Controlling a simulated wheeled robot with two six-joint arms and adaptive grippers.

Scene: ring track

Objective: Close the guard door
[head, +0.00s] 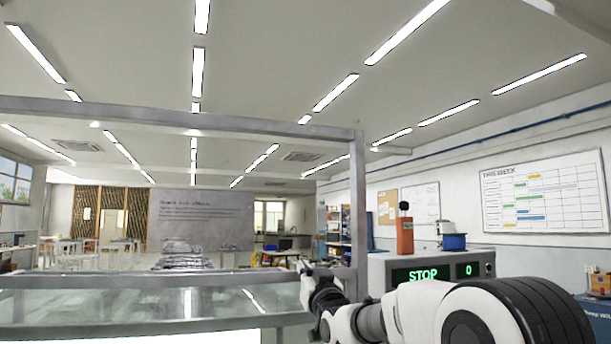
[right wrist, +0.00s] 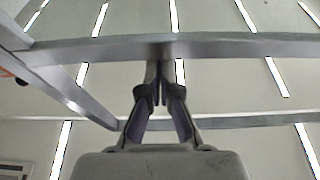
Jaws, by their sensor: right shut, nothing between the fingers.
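The guard door (head: 130,283) looks like a clear panel with a grey metal rail along its top, low in the head view. The grey guard frame (head: 358,200) stands above it, and the space between is open. My right gripper (head: 303,268) is at the right end of the door's top rail, beside the frame post. In the right wrist view its fingers (right wrist: 160,70) are shut and empty, pointing at a grey metal bar (right wrist: 230,47). The tips meet the bar's edge in the picture; I cannot tell whether they touch it. My left gripper is out of view.
A control box with a green STOP display (head: 422,275) stands right of the frame, behind my right arm. An orange device (head: 404,236) and a blue container (head: 454,242) are on top. A stack of grey material (head: 183,257) lies beyond the frame.

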